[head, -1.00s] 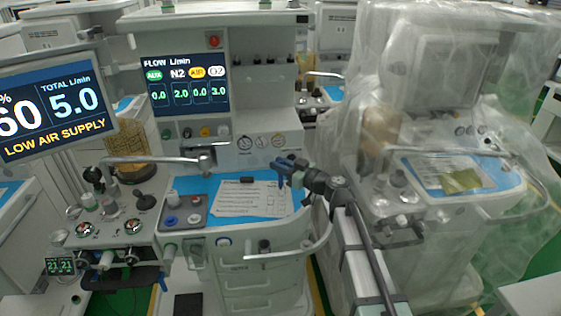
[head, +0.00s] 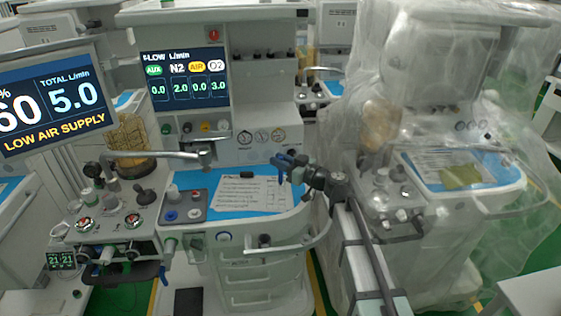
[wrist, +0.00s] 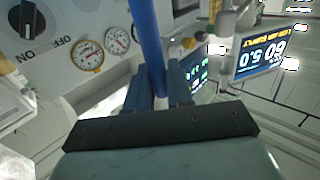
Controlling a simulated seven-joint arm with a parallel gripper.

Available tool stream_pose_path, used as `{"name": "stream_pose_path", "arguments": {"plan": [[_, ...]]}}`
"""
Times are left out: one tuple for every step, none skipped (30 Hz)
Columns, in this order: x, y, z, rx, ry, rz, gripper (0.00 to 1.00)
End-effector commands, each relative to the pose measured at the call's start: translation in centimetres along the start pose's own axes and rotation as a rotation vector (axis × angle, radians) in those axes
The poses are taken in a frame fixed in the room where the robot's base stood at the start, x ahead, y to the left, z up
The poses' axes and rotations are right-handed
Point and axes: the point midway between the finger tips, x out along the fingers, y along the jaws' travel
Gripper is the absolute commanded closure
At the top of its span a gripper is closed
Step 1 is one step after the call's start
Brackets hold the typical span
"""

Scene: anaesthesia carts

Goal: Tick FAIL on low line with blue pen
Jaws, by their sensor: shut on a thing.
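The checklist sheet (head: 240,196), white with small print, lies on the blue work surface (head: 190,180) of the middle cart. Its lines are too small to read, so I cannot tell the low line or its FAIL box. My gripper (head: 285,165) is above the sheet's right edge. In the wrist view my gripper (wrist: 160,88) is shut on the blue pen (wrist: 147,40), which stands up between the fingers and runs out of the top of the picture. The pen's tip is not in view there.
A small black object (head: 246,174) lies on the sheet's upper part. A grey tray with knobs (head: 184,207) sits left of the sheet. A metal rail arm (head: 165,155) and the flow screen (head: 184,78) are behind. A plastic-covered cart (head: 440,130) stands at right.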

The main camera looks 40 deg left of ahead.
Motion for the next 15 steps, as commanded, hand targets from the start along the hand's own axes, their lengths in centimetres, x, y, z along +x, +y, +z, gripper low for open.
{"name": "stream_pose_path", "arguments": {"plan": [[0.0,0.0,0.04,0.0,0.0,0.0,1.0],[0.0,0.0,0.06,0.0,0.0,0.0,1.0],[0.0,0.0,0.09,0.0,0.0,0.0,1.0],[0.0,0.0,0.12,0.0,0.0,0.0,1.0],[0.0,0.0,0.15,0.0,0.0,0.0,1.0],[0.0,0.01,0.18,0.0,0.0,0.0,1.0],[0.0,0.01,0.21,0.001,0.0,0.0,1.0],[0.0,0.0,0.23,0.001,0.0,0.0,1.0],[0.0,0.0,0.26,0.001,0.0,0.0,1.0],[0.0,0.0,0.29,0.001,0.0,0.0,1.0],[0.0,0.0,0.31,0.001,0.0,0.0,1.0],[0.01,0.01,0.35,0.001,0.0,0.0,1.0],[0.0,0.01,0.37,0.001,0.0,0.0,1.0],[0.0,0.01,0.4,0.001,0.0,0.0,1.0],[0.0,0.0,0.43,0.001,0.0,0.0,1.0]]}}
